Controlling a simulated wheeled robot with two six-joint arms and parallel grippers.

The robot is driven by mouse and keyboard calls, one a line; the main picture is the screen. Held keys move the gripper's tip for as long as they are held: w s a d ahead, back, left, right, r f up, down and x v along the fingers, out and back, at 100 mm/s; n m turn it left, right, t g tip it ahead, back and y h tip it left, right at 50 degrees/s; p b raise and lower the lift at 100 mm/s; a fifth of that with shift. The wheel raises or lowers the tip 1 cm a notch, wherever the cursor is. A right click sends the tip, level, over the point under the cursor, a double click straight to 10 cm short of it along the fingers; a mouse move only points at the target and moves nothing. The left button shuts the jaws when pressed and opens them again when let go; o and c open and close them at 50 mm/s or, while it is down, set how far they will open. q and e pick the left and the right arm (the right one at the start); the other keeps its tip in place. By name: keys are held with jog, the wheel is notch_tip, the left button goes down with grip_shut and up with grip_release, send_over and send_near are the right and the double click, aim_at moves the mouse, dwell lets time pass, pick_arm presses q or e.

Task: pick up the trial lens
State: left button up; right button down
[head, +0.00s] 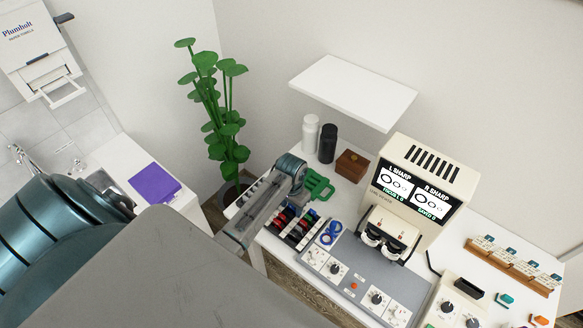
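I cannot make out for certain which thing is the trial lens. A dark rack (289,233) on the desk holds several small pieces with red, black and green parts. Right of it, a blue piece with ring shapes (330,233) lies on a pale pad. My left gripper (258,209) is over the left end of the desk, just left of the rack, and hides part of what is behind it. I see nothing held in it, but its fingertips do not show clearly. My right gripper is not in view.
A grey control panel (341,279), a cream device with two screens (431,177) and a wooden card rack (507,266) fill the desk. A green object (318,186), bottles (328,143) and a brown box (352,165) stand behind. A white shelf (353,91) juts above. A plant (222,120) stands left.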

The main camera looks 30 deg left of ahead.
pick_arm(q)
jog(key=c, duration=0.6)
